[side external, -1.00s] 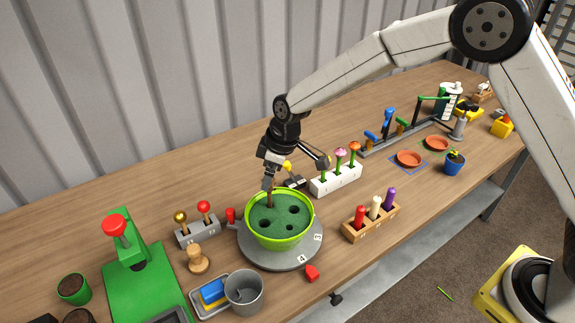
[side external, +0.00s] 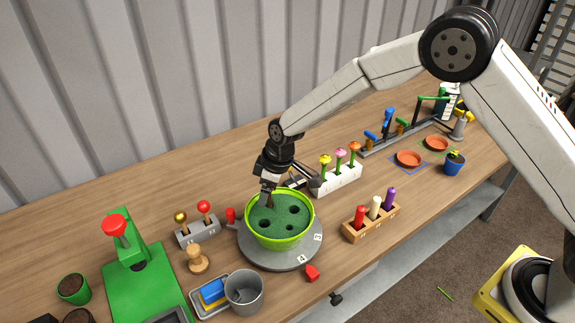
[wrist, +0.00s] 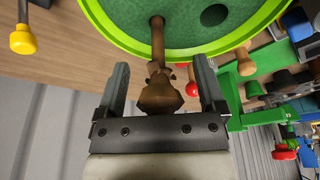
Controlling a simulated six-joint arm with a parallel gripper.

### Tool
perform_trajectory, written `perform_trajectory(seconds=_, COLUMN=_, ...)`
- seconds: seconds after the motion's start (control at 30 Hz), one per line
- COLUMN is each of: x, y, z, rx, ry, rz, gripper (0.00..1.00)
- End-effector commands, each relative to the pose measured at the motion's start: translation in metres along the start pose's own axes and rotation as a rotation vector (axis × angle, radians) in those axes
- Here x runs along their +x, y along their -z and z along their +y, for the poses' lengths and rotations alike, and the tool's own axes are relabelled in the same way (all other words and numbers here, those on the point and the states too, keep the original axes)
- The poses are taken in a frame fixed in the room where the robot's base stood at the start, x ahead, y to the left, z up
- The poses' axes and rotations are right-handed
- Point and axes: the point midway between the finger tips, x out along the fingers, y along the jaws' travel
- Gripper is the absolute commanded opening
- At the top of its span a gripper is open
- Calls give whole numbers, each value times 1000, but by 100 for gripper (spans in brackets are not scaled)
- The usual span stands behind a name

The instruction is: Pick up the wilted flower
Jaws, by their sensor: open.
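The wilted flower (wrist: 160,92), brown with a drooped head, stands in a hole of the green pot (wrist: 215,42) in the wrist view. My gripper (wrist: 163,72) is open, with one finger on each side of the flower and gaps showing between them. In the side view my gripper (side external: 268,192) is over the back-left part of the green pot (side external: 281,240) and hides most of the flower. Several dark holes in the pot's green top look empty. The pot stands on a grey numbered turntable (side external: 255,255).
A white block (side external: 338,180) with yellow, pink and orange flowers stands right of the gripper. A grey block (side external: 198,234) with knobs is left of the pot. A wooden peg rack (side external: 372,222), a red piece (side external: 312,273) and a metal cup (side external: 244,292) stand nearby.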

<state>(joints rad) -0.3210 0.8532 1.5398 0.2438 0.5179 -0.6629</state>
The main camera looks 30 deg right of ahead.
Motion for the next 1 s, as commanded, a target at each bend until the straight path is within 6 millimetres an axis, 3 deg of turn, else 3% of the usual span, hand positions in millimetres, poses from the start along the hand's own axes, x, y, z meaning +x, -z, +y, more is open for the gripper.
perform_trajectory(seconds=0.3, x=0, y=0, z=0, rx=1, ry=0, rz=0, gripper=89)
perform_trajectory(seconds=0.37, x=0, y=0, z=0, rx=1, ry=0, rz=0, gripper=73)
perform_trajectory(seconds=0.6, x=0, y=0, z=0, rx=1, ry=0, rz=0, gripper=0)
perform_trajectory(seconds=1.0, x=-5, y=2, z=0, rx=1, ry=-1, rz=2, gripper=0)
